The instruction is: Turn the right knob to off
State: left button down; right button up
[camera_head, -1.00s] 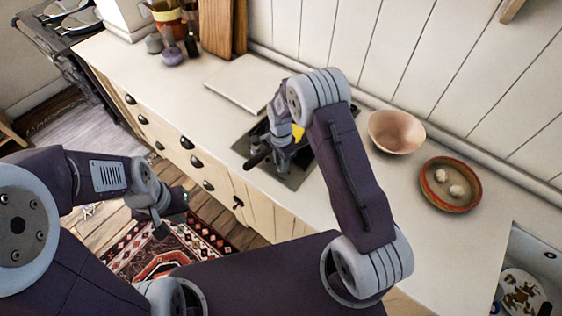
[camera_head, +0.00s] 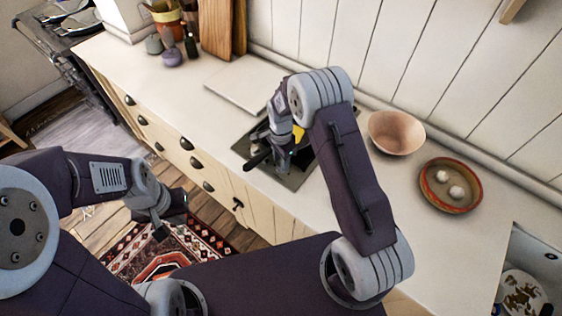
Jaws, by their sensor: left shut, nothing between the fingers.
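A dark hob plate (camera_head: 291,182) is set into the pale countertop, mostly covered by my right arm. My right gripper (camera_head: 268,154) points down over the front left part of this plate. Its fingers are small and dark against the dark plate, so I cannot tell whether they are open or shut, or whether they touch anything. I cannot make out the right knob; it may be hidden behind the gripper or arm. My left gripper (camera_head: 172,215) is shut and empty, low in front of the drawers and above the patterned rug.
A pale board (camera_head: 243,82) lies left of the hob. A pinkish bowl (camera_head: 396,132) and a shallow reddish dish (camera_head: 451,186) holding pale round items stand to the right. Utensils and wooden boards (camera_head: 216,28) stand at the back left.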

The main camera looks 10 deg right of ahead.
notch_tip(320, 180, up, 8)
jog(key=b, duration=0.1)
dwell(0.4)
jog(key=s+d+r+t+b, duration=0.1)
jog(key=s+d+r+b, duration=0.2)
jog(key=s+r, duration=0.15)
jog(key=s+f+n, duration=0.2)
jog(key=s+n, duration=0.5)
jog(key=s+d+f+n, duration=0.1)
jog(key=s+f+n, duration=0.2)
jog(key=s+n, duration=0.4)
jog(key=shift+d, duration=0.15)
